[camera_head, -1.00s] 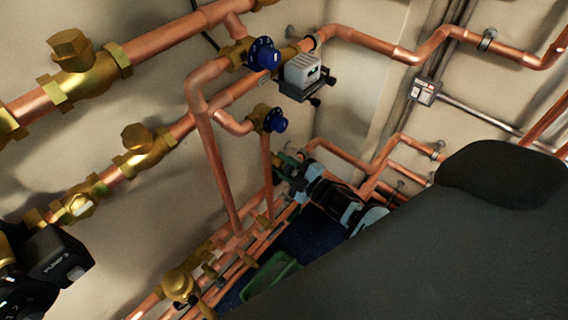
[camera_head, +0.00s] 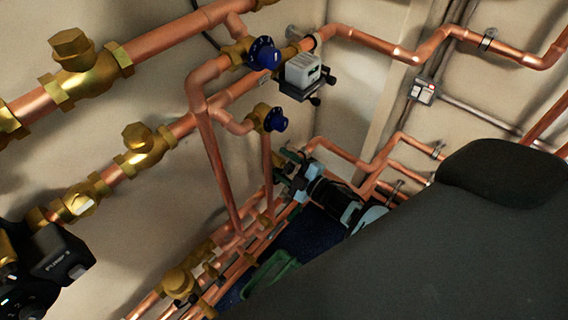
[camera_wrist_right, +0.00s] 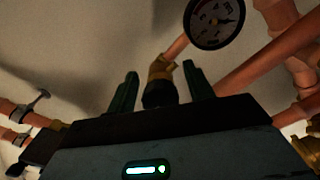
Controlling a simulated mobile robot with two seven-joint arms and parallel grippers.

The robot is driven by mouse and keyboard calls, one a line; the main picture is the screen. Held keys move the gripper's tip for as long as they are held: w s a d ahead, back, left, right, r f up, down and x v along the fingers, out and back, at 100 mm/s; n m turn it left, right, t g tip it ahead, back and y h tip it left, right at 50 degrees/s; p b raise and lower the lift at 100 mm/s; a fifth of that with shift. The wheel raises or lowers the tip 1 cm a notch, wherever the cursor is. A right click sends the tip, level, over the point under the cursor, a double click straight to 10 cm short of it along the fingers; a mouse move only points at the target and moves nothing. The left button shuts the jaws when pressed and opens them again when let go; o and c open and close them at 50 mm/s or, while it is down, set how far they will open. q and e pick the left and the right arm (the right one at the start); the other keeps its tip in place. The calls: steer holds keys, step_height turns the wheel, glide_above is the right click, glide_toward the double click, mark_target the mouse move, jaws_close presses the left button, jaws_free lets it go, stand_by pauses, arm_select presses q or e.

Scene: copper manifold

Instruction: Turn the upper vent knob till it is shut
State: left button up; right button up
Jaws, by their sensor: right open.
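Two blue knobs sit on brass valves on the copper pipes in the head view. The upper vent knob (camera_head: 263,53) is beside a grey box, and the lower blue knob (camera_head: 276,120) is below it. My right gripper (camera_head: 287,163) is below both knobs, apart from them. In the right wrist view its two dark green fingers (camera_wrist_right: 162,88) stand open. A brass fitting with a dark end (camera_wrist_right: 160,80) shows between them; I cannot tell whether it touches.
A grey box on a bracket (camera_head: 302,72) is right of the upper knob. Copper pipes with brass valves (camera_head: 85,65) cross the left wall. A round gauge (camera_wrist_right: 215,20) is above the right gripper. A green loop (camera_head: 272,272) lies low. My dark arm covers the lower right.

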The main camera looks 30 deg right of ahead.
mark_target(292, 170)
steer(key=shift+v, duration=3.9)
arm_select(q)
steer(key=w+r+t+p, duration=0.2)
steer(key=w+r+p, duration=0.3)
steer(key=r+p, duration=0.3)
step_height(292, 170, up, 2)
steer(key=shift+w+a+r+p, duration=0.1)
steer(key=shift+w+a+p, duration=0.2)
steer(key=shift+w+a, duration=0.15)
arm_select(e)
steer(key=s+a+m+g+h, duration=0.1)
steer(key=s+a+m+g, duration=0.1)
steer(key=s, duration=0.8)
steer(key=s+a+m+g+h, duration=0.1)
steer(key=s+a+m+g, duration=0.2)
steer(key=s+m, duration=0.3)
steer(key=s+a+m+g+h, duration=0.1)
steer(key=s+a+m+g, duration=0.2)
steer(key=s, duration=1)
steer(key=shift+s+a+f+m+h, duration=0.3)
steer(key=shift+s+m+h, duration=0.1)
steer(key=shift+m, duration=0.3)
